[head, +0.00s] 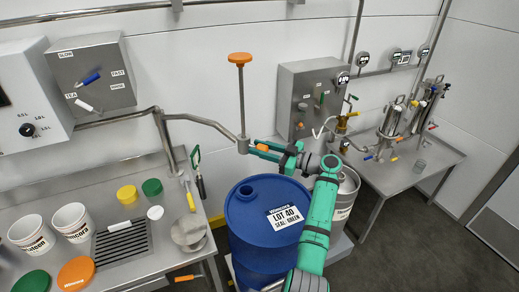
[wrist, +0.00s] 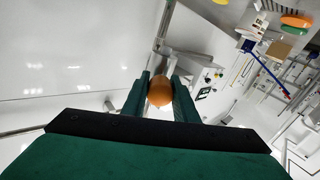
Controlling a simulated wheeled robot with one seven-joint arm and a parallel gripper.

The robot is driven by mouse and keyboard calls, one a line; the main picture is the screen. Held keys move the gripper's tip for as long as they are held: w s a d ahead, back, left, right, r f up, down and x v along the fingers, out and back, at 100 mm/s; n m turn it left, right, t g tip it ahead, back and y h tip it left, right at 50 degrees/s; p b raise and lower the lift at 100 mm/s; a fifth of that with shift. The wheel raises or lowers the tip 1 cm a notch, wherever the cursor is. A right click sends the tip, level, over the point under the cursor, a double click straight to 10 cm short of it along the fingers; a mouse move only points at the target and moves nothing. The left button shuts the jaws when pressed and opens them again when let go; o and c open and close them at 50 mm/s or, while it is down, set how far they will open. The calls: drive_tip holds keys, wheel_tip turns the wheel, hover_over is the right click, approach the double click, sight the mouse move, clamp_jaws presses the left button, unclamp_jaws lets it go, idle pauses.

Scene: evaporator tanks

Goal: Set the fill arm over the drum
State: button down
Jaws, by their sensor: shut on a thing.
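The fill arm (head: 205,122) is a jointed steel pipe from the left bench. It ends in a block carrying an upright rod with an orange cap (head: 239,57). My gripper (head: 264,148) is shut on an orange knob at this end, and the orange knob (wrist: 160,92) shows between the fingers in the wrist view. The blue drum (head: 262,235) stands upright below, labelled "LOT 40, SEAL: GREEN", with a round opening (head: 246,191) in its top. In the head view the arm's end appears above the opening; exact alignment cannot be told.
The left bench (head: 195,255) holds white buckets (head: 75,220), yellow and green caps and a drain grille. A steel drum (head: 346,190) stands behind my arm. A grey control box (head: 312,98) and a right bench with steel vessels (head: 391,125) are at the back.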

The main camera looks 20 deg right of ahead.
drive_tip(key=shift+w+d, duration=0.15)
drive_tip(key=shift+d, duration=0.25)
drive_tip(key=c, duration=1.6)
unclamp_jaws()
drive_tip(key=shift+c, duration=0.2)
drive_tip(key=shift+o, duration=1.2)
drive_tip(key=shift+w+d+f, duration=0.1)
drive_tip(key=shift+w+f, duration=0.05)
drive_tip(key=shift+w, duration=0.05)
drive_tip(key=v, duration=1)
drive_tip(key=shift+s, duration=0.3)
